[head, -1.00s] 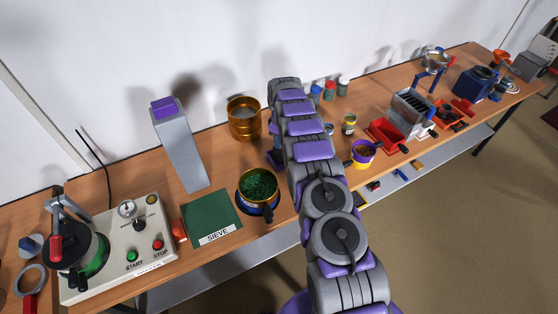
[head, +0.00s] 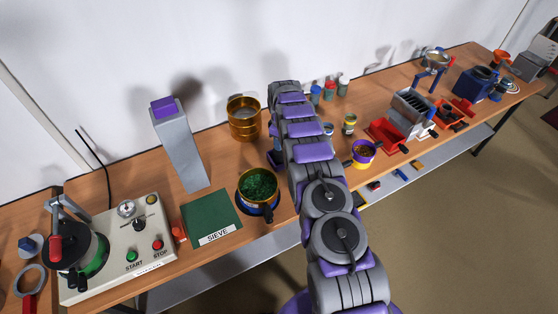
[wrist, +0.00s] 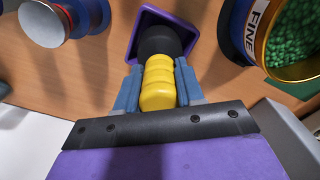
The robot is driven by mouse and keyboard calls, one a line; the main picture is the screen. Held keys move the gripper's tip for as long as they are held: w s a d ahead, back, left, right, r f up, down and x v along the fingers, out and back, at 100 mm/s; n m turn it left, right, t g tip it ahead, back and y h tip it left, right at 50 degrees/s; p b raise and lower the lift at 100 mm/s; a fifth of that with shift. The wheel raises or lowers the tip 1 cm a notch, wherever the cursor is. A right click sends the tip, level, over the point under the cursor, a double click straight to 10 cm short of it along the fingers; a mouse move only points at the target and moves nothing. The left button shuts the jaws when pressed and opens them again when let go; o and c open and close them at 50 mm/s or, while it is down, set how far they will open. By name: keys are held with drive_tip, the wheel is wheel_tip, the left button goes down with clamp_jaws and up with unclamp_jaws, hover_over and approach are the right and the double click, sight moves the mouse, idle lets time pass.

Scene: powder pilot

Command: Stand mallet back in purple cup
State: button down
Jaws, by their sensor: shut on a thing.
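The mallet (wrist: 158,82) has a yellow ribbed handle and a black head. In the wrist view my gripper (wrist: 160,88) has its blue fingers shut on the yellow handle from both sides. The purple cup (wrist: 183,25) is just beyond the fingers, with a square rim. The black head overlaps the cup's opening and seems to be at or inside it; how deep it sits I cannot tell. In the head view my arm covers the mallet, most of the gripper and the cup.
A sieve pan of green granules (head: 258,188) labelled FINE (wrist: 258,20) stands close to the cup. A gold sieve stack (head: 244,118) is behind it. A green SIEVE mat (head: 210,212) lies left. A blue-and-red round object (wrist: 55,22) is near the cup's other side.

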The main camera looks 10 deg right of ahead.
drive_tip(key=shift+f, duration=1.1)
drive_tip(key=c, duration=0.6)
unclamp_jaws()
wheel_tip(320, 180, up, 17)
drive_tip(key=s+r+m, duration=0.3)
drive_tip(key=s+r, duration=0.6)
drive_tip(key=r, duration=0.2)
drive_tip(key=s+r+m+g+b, duration=0.15)
drive_tip(key=s+r, duration=0.35)
drive_tip(key=s, duration=0.9)
drive_tip(key=s+f+m+b, duration=0.1)
drive_tip(key=s+m, duration=0.1)
drive_tip(key=s, duration=0.9)
drive_tip(key=s+f+m+b, duration=0.1)
drive_tip(key=s, duration=1.1)
drive_tip(key=s+f+m, duration=0.1)
drive_tip(key=s+m, duration=0.1)
drive_tip(key=s, duration=0.9)
drive_tip(key=shift+s+a+f+m+b, duration=0.3)
drive_tip(key=shift+f+m+b, duration=0.05)
drive_tip(key=shift+f+b, duration=0.05)
